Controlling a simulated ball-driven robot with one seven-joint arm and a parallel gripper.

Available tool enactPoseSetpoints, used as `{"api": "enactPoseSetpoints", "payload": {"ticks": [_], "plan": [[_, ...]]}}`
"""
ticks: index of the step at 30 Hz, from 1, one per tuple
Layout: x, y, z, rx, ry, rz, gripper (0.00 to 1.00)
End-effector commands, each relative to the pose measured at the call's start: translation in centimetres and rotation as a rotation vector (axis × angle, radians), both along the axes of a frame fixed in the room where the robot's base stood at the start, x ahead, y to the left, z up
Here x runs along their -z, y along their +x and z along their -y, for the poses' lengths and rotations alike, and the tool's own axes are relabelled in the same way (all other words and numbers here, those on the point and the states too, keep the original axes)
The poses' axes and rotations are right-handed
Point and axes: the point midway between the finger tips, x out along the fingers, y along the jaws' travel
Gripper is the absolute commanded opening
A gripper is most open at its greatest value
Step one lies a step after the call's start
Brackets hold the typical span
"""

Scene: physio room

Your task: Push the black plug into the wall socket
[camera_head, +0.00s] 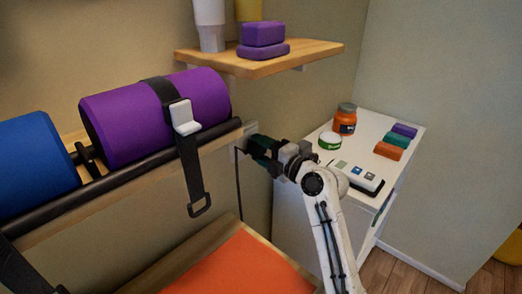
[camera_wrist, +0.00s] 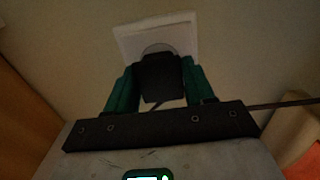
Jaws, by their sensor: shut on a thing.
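My gripper (camera_wrist: 158,84) has green fingers, which are closed on both sides of the black plug (camera_wrist: 160,74). The white wall socket (camera_wrist: 133,36) is straight ahead of the plug in the wrist view. The plug covers the lower part of the socket's round recess, and I cannot tell how deep it sits or whether a gap is left. In the head view my gripper (camera_head: 262,151) is up against the wall beside the white socket plate (camera_head: 239,146), hiding most of the plate and the plug.
A dark cord (camera_head: 239,205) hangs down the wall below the socket. A rail with a purple roller (camera_head: 150,115) and a hanging black strap (camera_head: 192,170) is to the left. A wooden shelf (camera_head: 300,55) is above. A white cabinet (camera_head: 385,152) with jars and blocks stands right.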

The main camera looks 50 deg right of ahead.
Motion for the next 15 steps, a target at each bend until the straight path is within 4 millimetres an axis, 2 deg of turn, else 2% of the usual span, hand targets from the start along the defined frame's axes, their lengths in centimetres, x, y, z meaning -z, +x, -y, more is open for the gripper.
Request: {"api": "enactPoseSetpoints", "payload": {"ticks": [15], "plan": [[0.04,0.82,-0.01,0.000,-0.001,0.001,0.26]]}}
